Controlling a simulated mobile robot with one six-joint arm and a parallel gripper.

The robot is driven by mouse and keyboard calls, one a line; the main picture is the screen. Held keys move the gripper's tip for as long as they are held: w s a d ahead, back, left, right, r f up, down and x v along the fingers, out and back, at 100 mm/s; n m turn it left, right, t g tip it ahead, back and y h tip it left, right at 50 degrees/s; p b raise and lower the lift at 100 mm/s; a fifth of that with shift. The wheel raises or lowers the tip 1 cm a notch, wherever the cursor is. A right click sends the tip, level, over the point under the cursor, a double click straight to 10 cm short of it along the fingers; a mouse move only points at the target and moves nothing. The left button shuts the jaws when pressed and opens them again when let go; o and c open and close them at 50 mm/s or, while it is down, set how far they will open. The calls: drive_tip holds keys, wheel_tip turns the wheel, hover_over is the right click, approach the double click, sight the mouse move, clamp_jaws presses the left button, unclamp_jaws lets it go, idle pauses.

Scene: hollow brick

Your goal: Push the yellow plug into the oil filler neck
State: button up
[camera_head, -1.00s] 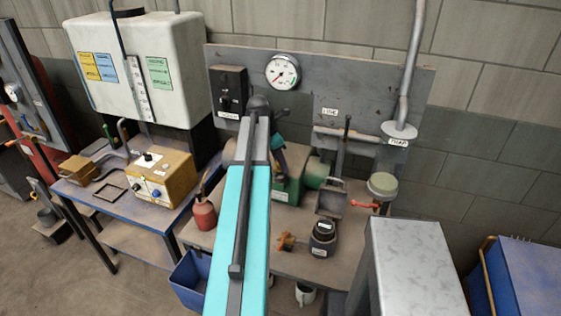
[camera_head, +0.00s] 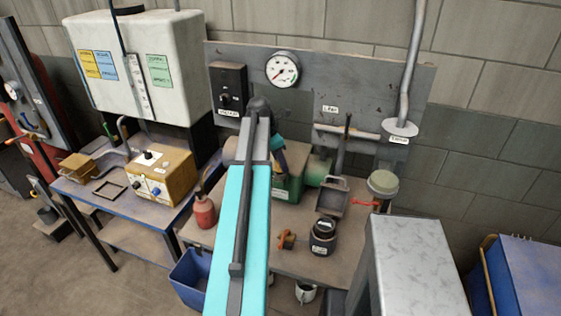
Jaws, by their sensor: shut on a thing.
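My cyan arm rises from the bottom centre in the head view and bends at a dark joint. Past the bend, a short dark and teal part of my arm points down toward a green machine (camera_head: 289,188) on the bench. My gripper's fingers are hidden behind the arm. I cannot see the yellow plug for certain, nor anything held. The oil filler neck cannot be made out; the machine's left part is covered by my arm. A small orange-brown piece (camera_head: 287,239) lies on the bench right of my arm; I cannot tell what it is.
The bench (camera_head: 270,262) also bears a red oil can (camera_head: 204,211), a dark jar (camera_head: 323,237), a grey scoop-like tray (camera_head: 332,200) and a lidded pot (camera_head: 382,185). A gauge board (camera_head: 340,75) stands behind. A grey cabinet (camera_head: 415,260) blocks the right front.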

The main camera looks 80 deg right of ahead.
drive_tip(key=shift+f, duration=0.75)
idle(0.8)
drive_tip(key=o, duration=1.1)
drive_tip(key=shift+w+r+b, duration=0.1)
drive_tip(key=shift+r+b, duration=0.1)
drive_tip(key=shift+b, duration=0.1)
drive_tip(key=shift+b+v, duration=1.25)
drive_tip(key=shift+v, duration=2.3)
